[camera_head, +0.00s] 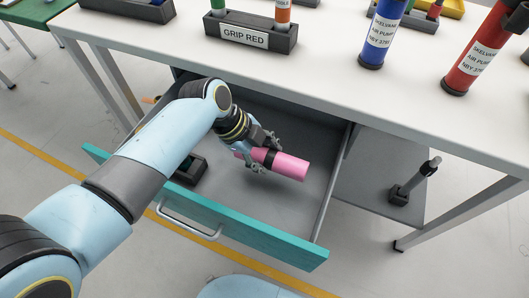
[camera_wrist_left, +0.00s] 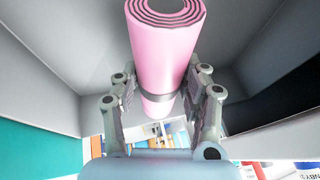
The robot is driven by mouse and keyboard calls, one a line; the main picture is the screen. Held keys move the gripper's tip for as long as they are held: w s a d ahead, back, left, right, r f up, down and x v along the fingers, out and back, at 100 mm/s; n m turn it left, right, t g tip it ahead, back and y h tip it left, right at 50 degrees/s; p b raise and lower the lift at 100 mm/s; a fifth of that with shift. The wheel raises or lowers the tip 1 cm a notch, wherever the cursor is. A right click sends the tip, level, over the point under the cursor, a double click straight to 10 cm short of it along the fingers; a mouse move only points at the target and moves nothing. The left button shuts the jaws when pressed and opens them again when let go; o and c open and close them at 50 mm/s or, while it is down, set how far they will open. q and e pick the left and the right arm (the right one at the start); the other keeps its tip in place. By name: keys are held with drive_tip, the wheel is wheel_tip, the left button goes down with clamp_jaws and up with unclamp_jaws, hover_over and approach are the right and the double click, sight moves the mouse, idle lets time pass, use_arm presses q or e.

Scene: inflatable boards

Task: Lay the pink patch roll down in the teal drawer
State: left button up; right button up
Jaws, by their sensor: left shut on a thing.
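The pink patch roll (camera_head: 291,166) is a pink cylinder with a dark band around it. My left gripper (camera_head: 265,154) is shut on it near the band. The roll is inside the outline of the open teal drawer (camera_head: 262,234), lying roughly level in the head view. I cannot tell whether it touches the grey drawer floor. In the left wrist view the roll (camera_wrist_left: 165,52) sits between both fingers, its spiral end toward the camera. The far end of the roll is partly hidden by the gripper. My right gripper is not in view.
A small dark tray (camera_head: 188,170) is in the drawer's left part, partly behind my arm. The white tabletop (camera_head: 330,55) overhangs the drawer's back. The drawer's front right floor is clear.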

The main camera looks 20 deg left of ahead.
use_arm(q)
drive_tip(key=shift+p, duration=0.3)
idle(0.5)
drive_tip(key=shift+f+b, duration=1.95)
drive_tip(key=shift+f, duration=0.6)
drive_tip(key=o, duration=1.3)
drive_tip(key=shift+o, duration=0.3)
drive_tip(key=v, duration=1.2)
